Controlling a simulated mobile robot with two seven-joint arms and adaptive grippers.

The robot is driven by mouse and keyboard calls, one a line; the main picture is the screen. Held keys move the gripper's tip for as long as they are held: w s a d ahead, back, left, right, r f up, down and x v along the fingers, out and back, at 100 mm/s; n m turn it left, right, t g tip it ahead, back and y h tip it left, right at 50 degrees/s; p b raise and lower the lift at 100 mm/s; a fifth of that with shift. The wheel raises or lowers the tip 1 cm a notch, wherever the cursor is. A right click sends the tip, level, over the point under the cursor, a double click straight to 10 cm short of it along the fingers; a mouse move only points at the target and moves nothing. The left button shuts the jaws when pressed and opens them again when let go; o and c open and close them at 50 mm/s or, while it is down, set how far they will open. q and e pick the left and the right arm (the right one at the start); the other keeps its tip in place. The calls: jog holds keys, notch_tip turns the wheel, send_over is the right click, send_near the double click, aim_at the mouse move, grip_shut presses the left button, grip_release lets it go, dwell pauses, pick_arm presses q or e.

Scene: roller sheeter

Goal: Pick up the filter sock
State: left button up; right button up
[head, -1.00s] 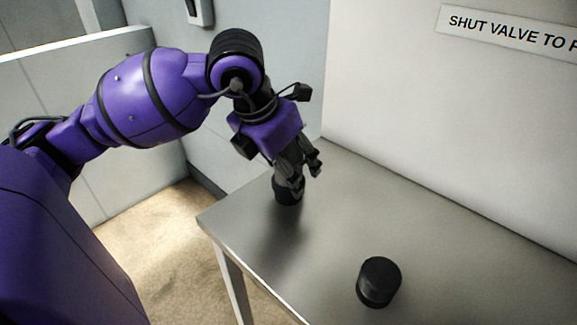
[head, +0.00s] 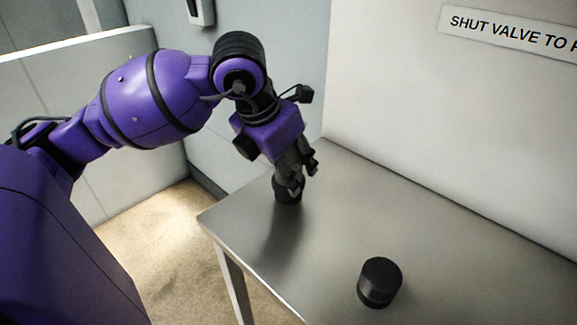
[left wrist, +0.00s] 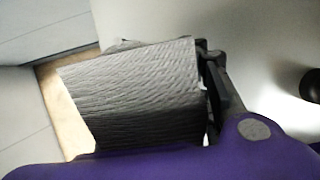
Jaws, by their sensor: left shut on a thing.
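The filter sock (head: 287,194) looks like a short dark cylinder standing on the steel table near its far left corner in the head view. In the left wrist view a grey, wrinkled surface (left wrist: 140,95) fills the middle, which seems to be the same thing close up. My left gripper (head: 299,178) points down at it from above and is shut on it, with one dark finger (left wrist: 214,90) along its right side in the wrist view. The other finger is mostly hidden. I cannot see any gap under the sock. My right gripper is not in view.
A second black cylinder (head: 380,282) stands on the steel table (head: 325,240) towards the front right; its edge also shows in the wrist view (left wrist: 311,86). The table between them is clear. A pale wall with a sign (head: 515,30) rises behind the table.

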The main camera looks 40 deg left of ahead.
aim_at(288, 154)
pick_arm(q)
notch_tip(288, 154, up, 3)
jog(key=shift+r, duration=0.1)
jog(key=s+d+r+b, duration=0.1)
jog(key=s+d+r, duration=0.7)
jog(key=s, duration=0.3)
jog(key=shift+d+r, duration=0.25)
jog(key=shift+r, duration=0.6)
